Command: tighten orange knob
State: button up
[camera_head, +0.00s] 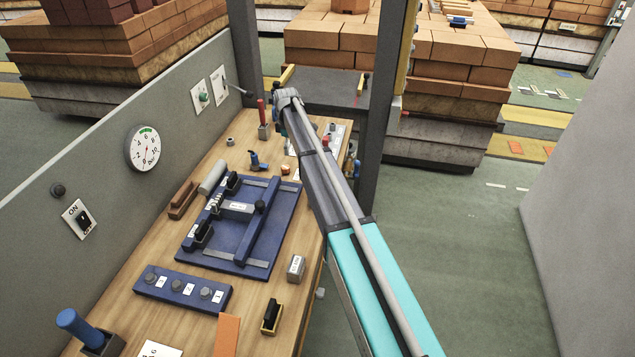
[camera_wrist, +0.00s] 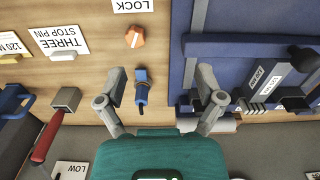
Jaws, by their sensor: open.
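The orange knob (camera_wrist: 135,36) is at the top of the wrist view, on the wooden bench top below a white LOCK label (camera_wrist: 133,5). In the head view it shows as a small orange spot (camera_head: 285,170) left of my arm. My gripper (camera_wrist: 163,83) is open and empty, its two fingers spread. The knob appears beyond the fingertips, nearer the left finger, and is not touched. In the head view my gripper is mostly hidden behind my arm.
A small blue fitting (camera_wrist: 141,88) stands between the fingers in the picture; its depth is unclear. The blue fixture plate (camera_head: 231,251) is close on the bench. A red lever (camera_wrist: 46,138) and THREE STOP PIN label (camera_wrist: 62,38) are left. A grey panel with a gauge (camera_head: 143,148) borders the bench.

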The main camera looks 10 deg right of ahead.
jog(key=s+d+m, duration=0.3)
jog(key=s, duration=0.7)
jog(key=s+d+m, duration=0.3)
jog(key=s+m, duration=0.1)
jog(key=s, duration=0.7)
jog(key=shift+d+r, duration=0.2)
jog(key=shift+d, duration=0.05)
jog(key=s+d+m, duration=0.2)
jog(key=s+m, duration=0.1)
jog(key=s, duration=0.7)
jog(key=s+d+m, duration=0.2)
jog(key=s+m, duration=0.2)
jog(key=s, duration=0.5)
jog(key=shift+s, duration=0.4)
